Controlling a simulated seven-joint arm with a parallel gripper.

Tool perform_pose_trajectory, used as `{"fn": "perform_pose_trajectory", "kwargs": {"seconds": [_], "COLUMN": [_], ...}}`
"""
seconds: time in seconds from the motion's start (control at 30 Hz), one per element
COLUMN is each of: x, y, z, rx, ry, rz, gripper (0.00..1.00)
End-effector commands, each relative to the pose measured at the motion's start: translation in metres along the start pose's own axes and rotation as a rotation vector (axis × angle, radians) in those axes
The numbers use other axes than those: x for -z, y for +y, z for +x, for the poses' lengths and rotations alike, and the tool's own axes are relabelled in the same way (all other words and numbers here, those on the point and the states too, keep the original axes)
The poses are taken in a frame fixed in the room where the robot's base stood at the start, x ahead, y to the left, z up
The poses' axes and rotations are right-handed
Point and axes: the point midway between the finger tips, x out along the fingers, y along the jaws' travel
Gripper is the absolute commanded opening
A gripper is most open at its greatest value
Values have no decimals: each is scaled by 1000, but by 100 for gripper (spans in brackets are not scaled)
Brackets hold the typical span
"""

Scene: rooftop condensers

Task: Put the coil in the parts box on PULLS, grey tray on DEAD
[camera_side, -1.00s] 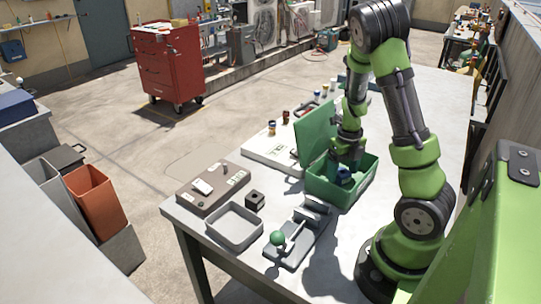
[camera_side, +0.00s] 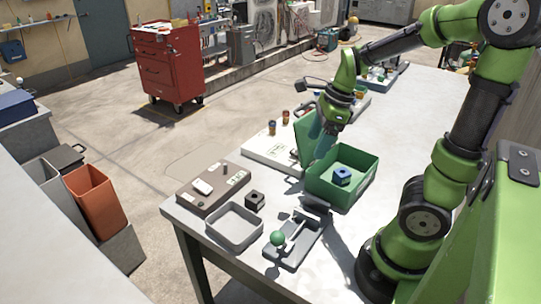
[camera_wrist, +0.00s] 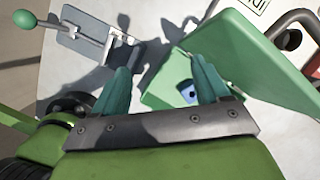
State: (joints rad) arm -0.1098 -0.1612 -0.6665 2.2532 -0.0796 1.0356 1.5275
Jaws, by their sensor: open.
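The green parts box (camera_side: 360,195) stands open on the table, its lid (camera_side: 303,138) raised at the left. The blue coil (camera_side: 342,174) lies inside it; in the wrist view the coil (camera_wrist: 190,93) is partly hidden by a finger. My gripper (camera_side: 323,146) is above the box's lid side, with its fingers apart and empty; both fingers show in the wrist view (camera_wrist: 163,85). The empty grey tray (camera_side: 236,243) sits near the table's front left corner. I cannot read PULLS or DEAD on any surface.
A brown labelled panel (camera_side: 197,203) and a small black block (camera_side: 254,200) are near the tray. A grey fixture with a green-knobbed lever (camera_side: 278,238) stands in front of the box. A white board (camera_side: 262,153) lies behind. The table's right side is clear.

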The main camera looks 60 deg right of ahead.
Motion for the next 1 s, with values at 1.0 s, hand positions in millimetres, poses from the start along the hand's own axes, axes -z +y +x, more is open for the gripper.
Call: {"fn": "perform_pose_trajectory", "kwargs": {"seconds": [1.0], "x": [-93], "y": [142], "z": [-62], "rx": [460], "ry": [27], "rz": [-2118], "gripper": [74]}}
